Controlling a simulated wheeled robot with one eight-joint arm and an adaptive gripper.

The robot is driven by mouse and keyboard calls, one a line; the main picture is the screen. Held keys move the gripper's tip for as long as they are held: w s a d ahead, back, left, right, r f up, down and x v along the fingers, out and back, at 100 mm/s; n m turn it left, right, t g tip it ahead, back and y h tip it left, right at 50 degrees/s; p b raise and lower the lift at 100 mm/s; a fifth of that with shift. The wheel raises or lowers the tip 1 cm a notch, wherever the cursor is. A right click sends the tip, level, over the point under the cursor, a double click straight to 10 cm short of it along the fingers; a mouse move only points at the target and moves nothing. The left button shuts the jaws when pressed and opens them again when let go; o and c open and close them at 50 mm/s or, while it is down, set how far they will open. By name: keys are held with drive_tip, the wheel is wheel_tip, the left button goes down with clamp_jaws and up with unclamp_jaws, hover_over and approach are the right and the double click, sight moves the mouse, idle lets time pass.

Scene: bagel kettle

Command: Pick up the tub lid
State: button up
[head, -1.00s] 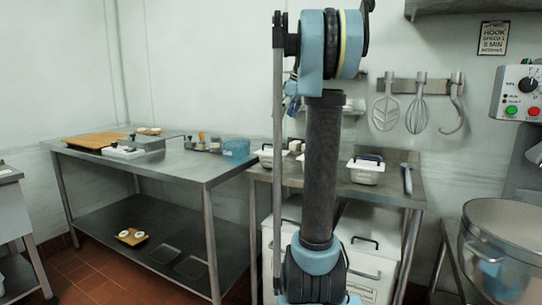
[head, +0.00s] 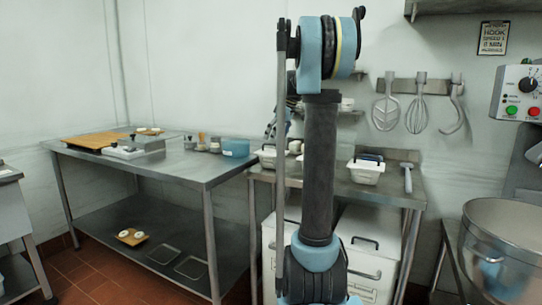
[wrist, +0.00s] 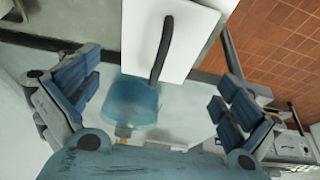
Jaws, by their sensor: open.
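My gripper (wrist: 155,97) is open, with its two blue-padded fingers spread wide and nothing held between them. In the head view it is mostly hidden behind my arm, above the right worktable. A translucent blue tub-like thing (wrist: 133,101) shows between and beyond the fingers in the wrist view. In the head view a blue tub (head: 236,147) stands at the right end of the left worktable. White tubs (head: 365,171) stand on the right worktable. I cannot clearly single out the tub lid from these tubs.
The left worktable (head: 180,170) also bears a wooden board (head: 95,141) and small jars. White bins (head: 372,242) stand under the right worktable. A steel mixer bowl (head: 505,245) is at the right. A white panel with a dark handle (wrist: 168,42) fills the wrist view's top middle.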

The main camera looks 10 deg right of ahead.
sight(264, 151)
drive_tip(key=shift+x, duration=2.9)
drive_tip(key=shift+w, duration=0.1)
drive_tip(key=shift+r, duration=0.1)
drive_tip(key=c, duration=0.8)
